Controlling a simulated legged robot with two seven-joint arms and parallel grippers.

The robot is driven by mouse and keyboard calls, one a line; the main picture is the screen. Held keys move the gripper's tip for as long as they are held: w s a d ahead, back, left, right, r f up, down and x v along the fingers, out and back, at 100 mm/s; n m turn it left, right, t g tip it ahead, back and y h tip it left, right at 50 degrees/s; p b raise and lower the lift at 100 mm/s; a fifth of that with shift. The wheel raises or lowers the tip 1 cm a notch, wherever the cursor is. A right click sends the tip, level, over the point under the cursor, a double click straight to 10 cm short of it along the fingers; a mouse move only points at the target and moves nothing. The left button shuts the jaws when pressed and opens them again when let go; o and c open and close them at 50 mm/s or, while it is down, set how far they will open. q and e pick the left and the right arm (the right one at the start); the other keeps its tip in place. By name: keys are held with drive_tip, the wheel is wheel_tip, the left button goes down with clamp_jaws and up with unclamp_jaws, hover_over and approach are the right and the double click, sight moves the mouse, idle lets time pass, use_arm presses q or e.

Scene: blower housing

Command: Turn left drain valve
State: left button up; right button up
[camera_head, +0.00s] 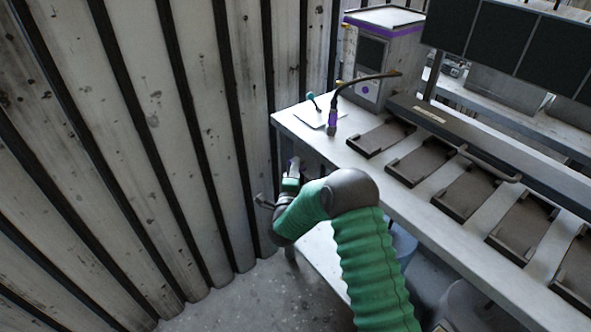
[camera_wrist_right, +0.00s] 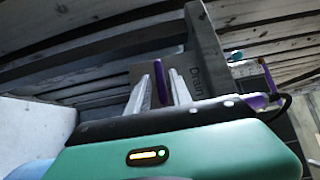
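A purple upright handle (camera_wrist_right: 159,78) shows in the right wrist view, in front of a grey panel marked "Drain" (camera_wrist_right: 196,72). I take it for the drain valve's handle; no second valve shows. My right gripper (camera_wrist_right: 160,92) is open, with its two pale fingers apart and pointing at the handle. The handle appears in the gap between the fingers; contact cannot be made out. In the head view my right gripper (camera_head: 293,166) is at the table's left end, by the wall, and the valve is hidden there. My left gripper is not in view.
The metal table (camera_head: 352,158) carries several dark trays (camera_head: 381,137), a microphone (camera_head: 333,118) with a purple base and a grey box (camera_head: 378,58) with purple trim. A ribbed wall (camera_head: 150,130) stands close on the left. Bare floor (camera_head: 245,300) shows below.

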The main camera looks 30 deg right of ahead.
clamp_jaws()
drive_tip(key=shift+w+a+r+n+g+y+p, duration=0.15)
drive_tip(key=shift+n+g+y+p, duration=0.3)
drive_tip(key=shift+n+g+p, duration=2.05)
drive_tip(key=shift+w+d+r+n+g+y+p, duration=0.15)
drive_tip(key=shift+g+y+p, duration=0.75)
drive_tip(key=shift+p, duration=3.2)
drive_tip(key=shift+w+a+r+n+g+y+p, duration=0.1)
drive_tip(key=shift+n+g+p, duration=1.25)
drive_tip(key=shift+g+p, duration=1.45)
drive_tip(key=shift+t+p, duration=0.4)
drive_tip(key=shift+p, duration=0.1)
drive_tip(key=shift+r, duration=0.1)
